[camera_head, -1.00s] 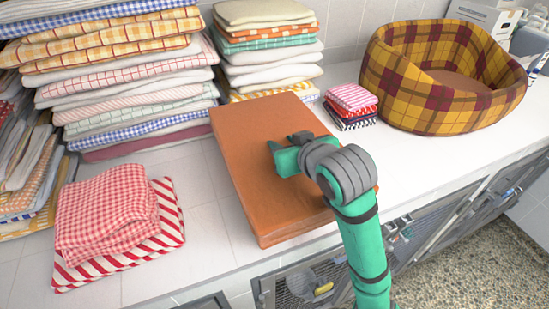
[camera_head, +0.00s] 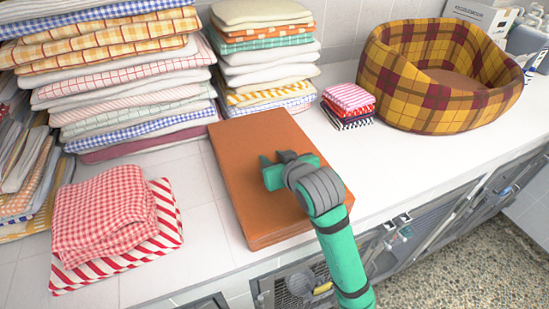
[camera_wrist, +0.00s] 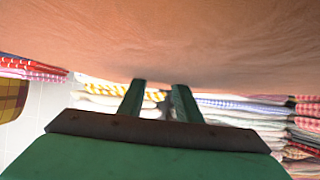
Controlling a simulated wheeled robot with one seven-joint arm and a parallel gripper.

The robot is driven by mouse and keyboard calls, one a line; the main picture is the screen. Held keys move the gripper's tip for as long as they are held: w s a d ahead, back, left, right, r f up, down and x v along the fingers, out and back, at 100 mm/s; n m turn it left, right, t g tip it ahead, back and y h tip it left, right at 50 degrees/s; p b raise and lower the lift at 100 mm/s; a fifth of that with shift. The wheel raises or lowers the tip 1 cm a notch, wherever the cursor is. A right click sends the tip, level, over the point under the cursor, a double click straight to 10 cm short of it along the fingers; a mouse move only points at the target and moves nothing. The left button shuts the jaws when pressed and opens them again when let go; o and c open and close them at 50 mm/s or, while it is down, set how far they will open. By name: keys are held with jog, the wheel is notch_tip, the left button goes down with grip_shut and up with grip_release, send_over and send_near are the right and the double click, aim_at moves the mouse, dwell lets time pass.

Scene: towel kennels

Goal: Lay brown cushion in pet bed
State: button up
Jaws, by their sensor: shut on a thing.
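The brown cushion (camera_head: 265,150) is a flat, thick orange-brown slab in the middle of the white counter, reaching to its front edge. My green and grey gripper (camera_head: 276,164) is over its upper face and is shut on it. In the wrist view, the cushion (camera_wrist: 160,35) fills the top, and the fingers of my gripper (camera_wrist: 160,88) reach to its surface with some space between them. I cannot tell whether the cushion touches the counter. The pet bed (camera_head: 405,90), yellow and maroon plaid with a brown inside, stands at the back right and looks empty.
Tall stacks of folded towels (camera_head: 130,85) and a smaller stack (camera_head: 265,60) stand behind. A low pile of small cloths (camera_head: 348,105) sits between cushion and bed. Red checked cloths (camera_head: 105,215) lie at left. The counter (camera_head: 385,160) is clear in front of the bed.

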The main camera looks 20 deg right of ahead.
jog(key=o, duration=1.2)
